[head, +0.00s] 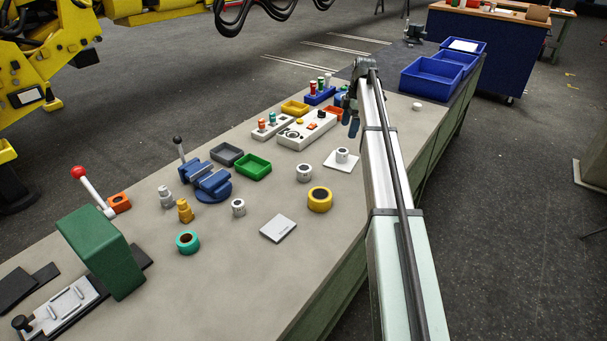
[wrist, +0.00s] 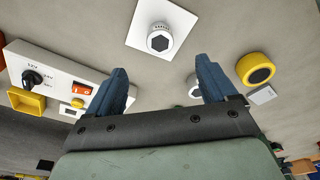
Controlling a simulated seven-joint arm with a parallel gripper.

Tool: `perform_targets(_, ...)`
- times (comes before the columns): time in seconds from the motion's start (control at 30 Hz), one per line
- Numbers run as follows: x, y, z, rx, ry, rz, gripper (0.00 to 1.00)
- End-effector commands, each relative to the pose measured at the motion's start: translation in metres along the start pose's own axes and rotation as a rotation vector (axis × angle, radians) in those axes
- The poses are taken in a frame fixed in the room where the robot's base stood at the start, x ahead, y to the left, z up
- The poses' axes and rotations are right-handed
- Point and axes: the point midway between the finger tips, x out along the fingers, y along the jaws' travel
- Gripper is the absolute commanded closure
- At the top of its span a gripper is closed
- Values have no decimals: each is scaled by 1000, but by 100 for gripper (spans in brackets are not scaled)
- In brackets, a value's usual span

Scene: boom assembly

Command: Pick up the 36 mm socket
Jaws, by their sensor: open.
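Several short silver sockets stand upright on the bench; their size marks are too small to read, so I cannot tell which is the 36 mm one. One socket (head: 342,155) stands on a white square plate (head: 331,163). Another socket (head: 304,172) stands on bare bench left of it, and a smaller one (head: 238,207) is nearer the vise. My gripper (head: 350,117) is open and empty, above the bench just beyond the plate. In the wrist view the plate's socket (wrist: 160,39) lies just past the gap between my fingertips (wrist: 162,68); another socket (wrist: 194,88) is partly hidden by a finger.
A white control box (head: 307,130) with knobs stands left of my gripper. A yellow ring (head: 320,199), an empty white plate (head: 279,228), a blue vise (head: 210,182) and a green tray (head: 253,167) are nearer. Blue bins (head: 431,77) stand at the far end.

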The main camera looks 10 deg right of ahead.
Motion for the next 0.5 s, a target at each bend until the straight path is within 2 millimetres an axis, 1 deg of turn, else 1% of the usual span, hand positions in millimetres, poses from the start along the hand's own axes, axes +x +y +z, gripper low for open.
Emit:
perform_targets(0.17,0,0,-2,-3,0,0,15)
perform_targets(0.27,3,3,-19,-21,0,-3,15)
perform_targets(0.37,5,6,-55,-62,0,-5,15)
perform_targets(0.43,7,5,-89,-100,-1,-6,15)
perform_targets(0.47,8,2,-104,-117,-1,-7,15)
perform_targets(0.5,9,-3,-124,-140,-3,-7,15)
